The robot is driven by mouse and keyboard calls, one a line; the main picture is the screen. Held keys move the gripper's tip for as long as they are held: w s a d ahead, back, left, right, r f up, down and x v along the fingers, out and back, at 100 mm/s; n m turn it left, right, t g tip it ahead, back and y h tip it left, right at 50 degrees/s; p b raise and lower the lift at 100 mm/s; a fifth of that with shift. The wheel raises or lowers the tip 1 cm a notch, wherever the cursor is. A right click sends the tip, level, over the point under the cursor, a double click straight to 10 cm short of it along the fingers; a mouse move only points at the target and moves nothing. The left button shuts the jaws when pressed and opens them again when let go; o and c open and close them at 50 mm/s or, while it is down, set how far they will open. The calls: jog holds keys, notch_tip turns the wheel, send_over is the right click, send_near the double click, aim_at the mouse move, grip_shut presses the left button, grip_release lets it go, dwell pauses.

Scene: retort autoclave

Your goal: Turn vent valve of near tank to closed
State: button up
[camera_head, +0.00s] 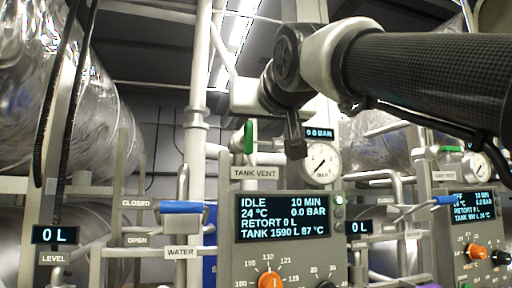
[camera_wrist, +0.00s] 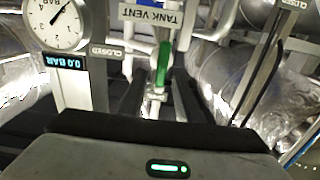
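The near tank's vent valve has a green handle (camera_head: 249,143) that stands upright above the TANK VENT label (camera_head: 254,173). The green handle also shows upright in the wrist view (camera_wrist: 162,63), below the label there. My gripper (camera_head: 295,140) is to the right of the handle in the head view, in front of the gauge post. In the wrist view my gripper (camera_wrist: 160,95) has two dark fingers apart, with the handle showing beyond and between them. I see no contact with the handle. The valve's lower body is partly hidden in the head view.
A round pressure gauge (camera_head: 321,163) and a 0.0 BAR display (camera_head: 319,134) are close right of my gripper. The control panel (camera_head: 283,217) stands below. A blue lever (camera_head: 182,207) is at left, near CLOSED and OPEN labels. Another green handle (camera_head: 451,149) lies horizontal at right.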

jog(key=shift+x, duration=1.25)
grip_shut()
jog(key=shift+d+m, duration=0.1)
jog(key=shift+m, duration=0.3)
jog(key=shift+w+d+f+m, duration=0.1)
jog(key=shift+d+f+m, duration=0.25)
jog(key=shift+m, duration=2.5)
jog(key=shift+w+d+f+m, duration=0.1)
jog(key=shift+d+f+m, duration=0.2)
jog(key=shift+m, duration=2.6)
jog(key=shift+w+d+f+m, duration=0.1)
jog(key=shift+d+f+m, duration=0.2)
jog(key=shift+m, duration=2.55)
jog(key=shift+a+f, duration=0.1)
